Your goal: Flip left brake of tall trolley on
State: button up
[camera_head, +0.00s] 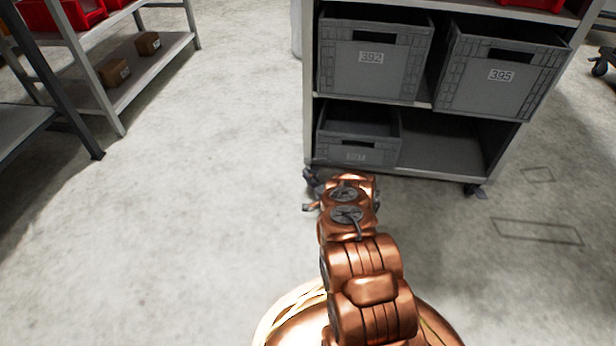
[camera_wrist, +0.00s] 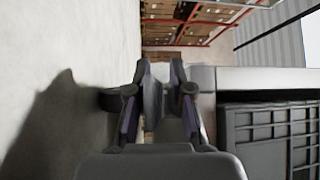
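The tall trolley (camera_head: 309,120) stands ahead in the head view, its front left caster (camera_head: 312,180) low at its corner, just beyond my wrist. The left brake on that caster is too small and too covered by my arm to make out. My gripper shows in the wrist view (camera_wrist: 162,68) with its two fingers apart, at the trolley's lower corner. A dark wheel-like part (camera_wrist: 110,99) shows beside the left finger. A grey part shows between the fingers; I cannot tell whether it is the brake or whether the fingers touch it.
The trolley holds grey bins, among them bin 392 (camera_head: 374,70) and bin 395 (camera_head: 497,85). Its front right caster (camera_head: 475,190) is clear of my arm. A shelf rack (camera_head: 150,70) stands at the upper left. The floor (camera_head: 190,200) left of the trolley is free.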

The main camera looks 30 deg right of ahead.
jog(key=shift+o, duration=0.8)
jog(key=shift+s, duration=0.1)
jog(key=s, duration=0.4)
jog(key=s+f, duration=0.1)
jog(key=s, duration=0.6)
jog(key=shift+s+d+f, duration=0.15)
jog(key=shift+s+d, duration=0.25)
